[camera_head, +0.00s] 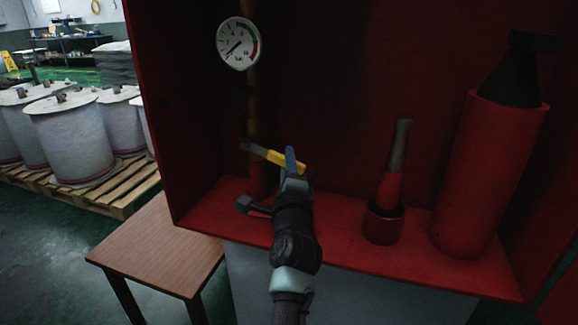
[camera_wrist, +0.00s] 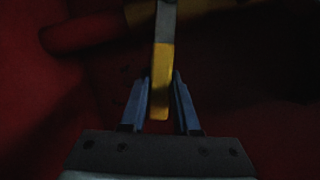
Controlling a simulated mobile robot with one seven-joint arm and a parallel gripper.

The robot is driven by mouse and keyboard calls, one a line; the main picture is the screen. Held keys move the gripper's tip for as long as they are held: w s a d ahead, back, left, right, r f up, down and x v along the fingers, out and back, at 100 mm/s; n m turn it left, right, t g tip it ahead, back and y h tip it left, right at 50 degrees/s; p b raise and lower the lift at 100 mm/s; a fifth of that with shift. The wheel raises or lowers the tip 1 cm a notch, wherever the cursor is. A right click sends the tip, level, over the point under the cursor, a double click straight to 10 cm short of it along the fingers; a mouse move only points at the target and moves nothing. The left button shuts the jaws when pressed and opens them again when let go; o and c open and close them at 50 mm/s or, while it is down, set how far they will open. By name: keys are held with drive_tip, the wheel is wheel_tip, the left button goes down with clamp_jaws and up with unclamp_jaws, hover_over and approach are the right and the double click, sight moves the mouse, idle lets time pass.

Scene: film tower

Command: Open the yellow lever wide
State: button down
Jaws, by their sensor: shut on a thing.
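The yellow lever (camera_head: 280,158) sits on a vertical brass-coloured pipe (camera_head: 253,120) inside a red cabinet. It points right and slightly down from a grey stem at the pipe. My gripper (camera_head: 290,160) has blue fingers and is at the lever's free end. In the wrist view the yellow lever (camera_wrist: 161,85) runs down between the two blue fingers (camera_wrist: 161,95), which are shut on its tip. The far finger is partly hidden in the head view.
A round pressure gauge (camera_head: 239,43) is above on the pipe. A red nozzle (camera_head: 391,185) and a red cylinder with a black horn (camera_head: 478,165) stand to the right. The cabinet's left wall (camera_head: 175,110) is close. A wooden table (camera_head: 160,244) is at lower left.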

drive_tip(key=f+m+b, duration=0.1)
drive_tip(key=m+b, duration=0.1)
drive_tip(key=a+f+m+t+h+b, duration=0.1)
drive_tip(key=f+m+b, duration=0.1)
drive_tip(key=a+f+m+b, duration=0.1)
drive_tip(key=m+b, duration=0.1)
drive_tip(key=b, duration=0.1)
drive_tip(key=shift+w+a+f+t+h, duration=0.2)
drive_tip(key=shift+w+f+t+h, duration=0.15)
drive_tip(key=shift+f+t+h, duration=0.05)
drive_tip(key=m+b, duration=0.1)
drive_tip(key=a+m+b, duration=0.1)
drive_tip(key=f+m+h+b, duration=0.1)
drive_tip(key=shift+w+a+t+b, duration=0.15)
drive_tip(key=shift+w+t+b, duration=0.1)
drive_tip(key=shift+t+b, duration=0.1)
drive_tip(key=shift+w+a+m+h+b, duration=0.1)
drive_tip(key=shift+a+m+h+b, duration=0.25)
drive_tip(key=shift+m+b, duration=0.35)
drive_tip(key=shift+r, duration=0.1)
drive_tip(key=c, duration=0.6)
unclamp_jaws()
drive_tip(key=shift+c, duration=0.2)
drive_tip(key=shift+r, duration=0.1)
